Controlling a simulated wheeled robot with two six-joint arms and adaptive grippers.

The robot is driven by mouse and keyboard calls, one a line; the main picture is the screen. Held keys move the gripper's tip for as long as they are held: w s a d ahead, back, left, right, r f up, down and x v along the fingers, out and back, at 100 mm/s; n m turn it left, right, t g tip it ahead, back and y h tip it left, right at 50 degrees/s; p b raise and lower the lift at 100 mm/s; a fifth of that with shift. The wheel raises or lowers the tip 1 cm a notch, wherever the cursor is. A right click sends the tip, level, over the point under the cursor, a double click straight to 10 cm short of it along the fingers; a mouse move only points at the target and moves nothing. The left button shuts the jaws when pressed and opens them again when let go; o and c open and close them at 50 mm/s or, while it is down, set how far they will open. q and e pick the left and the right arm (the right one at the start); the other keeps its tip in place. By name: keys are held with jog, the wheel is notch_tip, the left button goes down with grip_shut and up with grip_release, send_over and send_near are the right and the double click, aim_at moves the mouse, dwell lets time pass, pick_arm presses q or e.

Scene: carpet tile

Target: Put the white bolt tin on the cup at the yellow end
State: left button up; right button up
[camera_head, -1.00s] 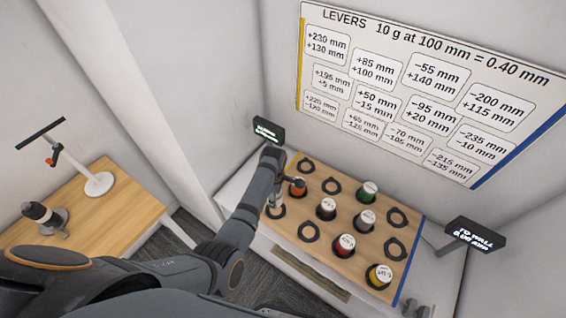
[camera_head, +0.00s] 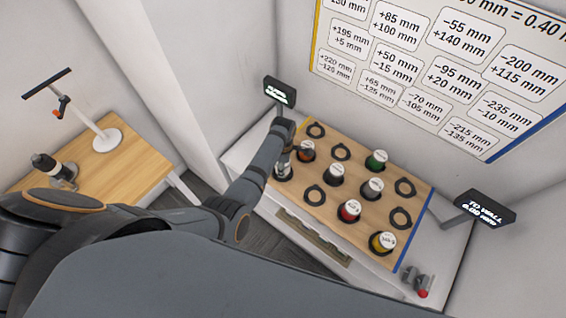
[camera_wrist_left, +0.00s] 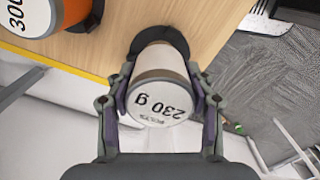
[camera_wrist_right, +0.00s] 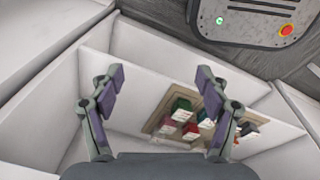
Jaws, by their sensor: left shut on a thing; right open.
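The white bolt tin (camera_wrist_left: 160,103), its lid marked 230 g, is between the fingers of my left gripper (camera_wrist_left: 162,92), which is shut on it. The tin stands at a dark cup (camera_wrist_left: 152,38) near the yellow edge (camera_wrist_left: 60,56) of the wooden board. In the head view the tin (camera_head: 283,170) is at the board's near left corner, partly covered by my gripper. I cannot tell whether its base rests in the cup or is just above it. My right gripper (camera_wrist_right: 160,95) is open and empty, away from the board.
An orange tin (camera_head: 306,153) stands close beside the held tin. Green (camera_head: 376,160), red (camera_head: 349,210) and yellow (camera_head: 382,242) tins and several empty black cups (camera_head: 400,218) are on the board. Displays (camera_head: 280,91) (camera_head: 479,214) flank it. A side table (camera_head: 110,170) is at left.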

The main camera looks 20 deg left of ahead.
pick_arm(q)
jog(key=shift+w+f, duration=0.1)
jog(key=shift+f, duration=0.55)
pick_arm(e)
jog(key=shift+s+d+f, duration=0.15)
jog(key=shift+s+f, duration=0.3)
jog(key=shift+s, duration=0.1)
pick_arm(q)
jog(key=shift+f+b, duration=0.3)
jog(key=shift+b, duration=0.1)
pick_arm(e)
jog(key=shift+w+f, duration=0.15)
jog(key=shift+f, duration=0.1)
pick_arm(q)
jog(key=shift+f+b, duration=0.35)
jog(key=shift+f, duration=0.15)
pick_arm(e)
jog(key=shift+a+f, duration=0.2)
jog(key=shift+f, duration=0.15)
pick_arm(q)
jog(key=o, duration=1.2)
jog(key=shift+s, duration=0.2)
jog(key=shift+c, duration=0.2)
jog(key=shift+o, duration=1.2)
jog(key=shift+w, duration=0.2)
pick_arm(e)
jog(key=shift+d, duration=0.1)
